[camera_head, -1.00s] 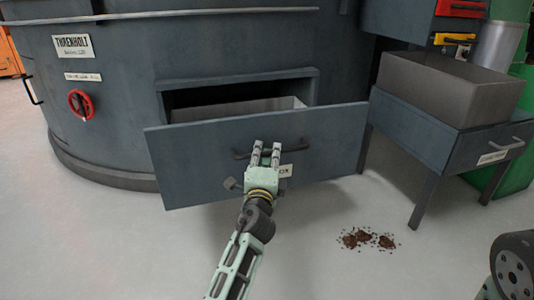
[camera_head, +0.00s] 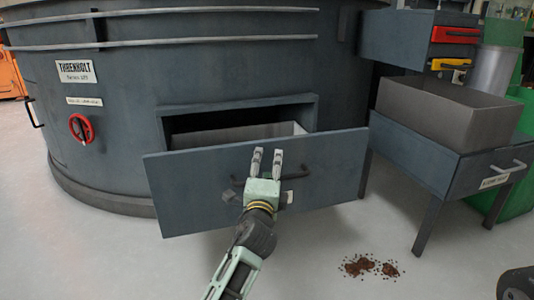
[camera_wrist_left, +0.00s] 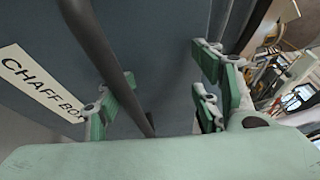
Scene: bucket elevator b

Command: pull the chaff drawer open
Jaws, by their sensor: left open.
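The chaff drawer (camera_head: 200,195) is a wide grey-blue front standing partly out of the round dark machine, with the pale inside of its box showing behind. Its dark bar handle (camera_head: 309,172) crosses the front. My left gripper (camera_head: 266,160) is open in front of the drawer, its fingertips overlapping the handle's middle and reaching a little above it. In the left wrist view the handle bar (camera_wrist_left: 105,55) passes between the spread fingers (camera_wrist_left: 160,100); contact cannot be told. The "CHAFF BOX" label (camera_wrist_left: 40,85) is beside the bar.
Brown spilled grains (camera_head: 370,267) lie on the floor. Floor ahead of the drawer is mostly clear.

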